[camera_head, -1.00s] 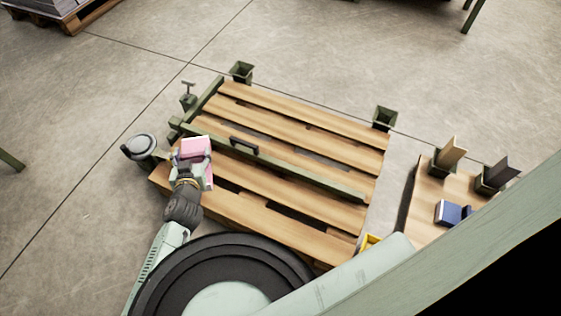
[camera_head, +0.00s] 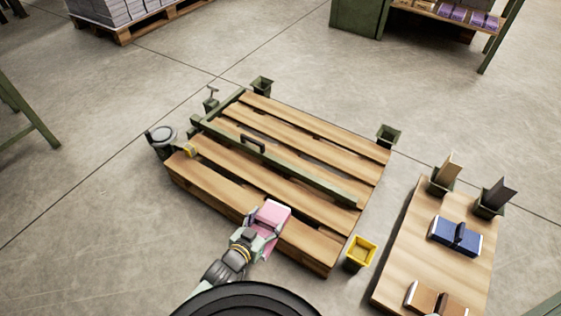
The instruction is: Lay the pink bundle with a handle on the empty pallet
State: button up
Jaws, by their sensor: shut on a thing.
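The pink bundle (camera_head: 271,217) is held in my gripper (camera_head: 257,232), which is shut on it. The bundle is over or just above the front slats of the wooden pallet (camera_head: 215,182), near its front edge; I cannot tell whether it touches. Its handle is hidden by the gripper. The pallet carries no bundles. A green bar with a dark handle (camera_head: 253,143) lies across the pallet, and another green bar runs along its left end.
A yellow bin (camera_head: 360,252) stands at the pallet's front right corner. Green corner sockets (camera_head: 388,135) stand around the pallet. At right, a wooden board (camera_head: 420,255) holds a blue bundle (camera_head: 456,236) and a brown bundle (camera_head: 436,300). A stack of grey bundles (camera_head: 112,10) sits on a pallet at the back left.

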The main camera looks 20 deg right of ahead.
jog(key=shift+m+g+h, duration=0.5)
jog(key=shift+m, duration=0.1)
jog(key=s+d+f, duration=0.2)
jog(key=s, duration=0.1)
jog(key=shift+d+b, duration=0.35)
jog(key=w+d+f+b, duration=0.1)
jog(key=w+d, duration=0.1)
jog(key=w, duration=0.2)
jog(key=w+d+f+b, duration=0.1)
jog(key=w+d+f, duration=0.1)
jog(key=w, duration=0.2)
jog(key=w+d+f+b, duration=0.1)
jog(key=w+d+f, duration=0.1)
jog(key=w, duration=0.3)
jog(key=shift+d, duration=0.5)
jog(key=shift+r, duration=0.15)
jog(key=o, duration=1.4)
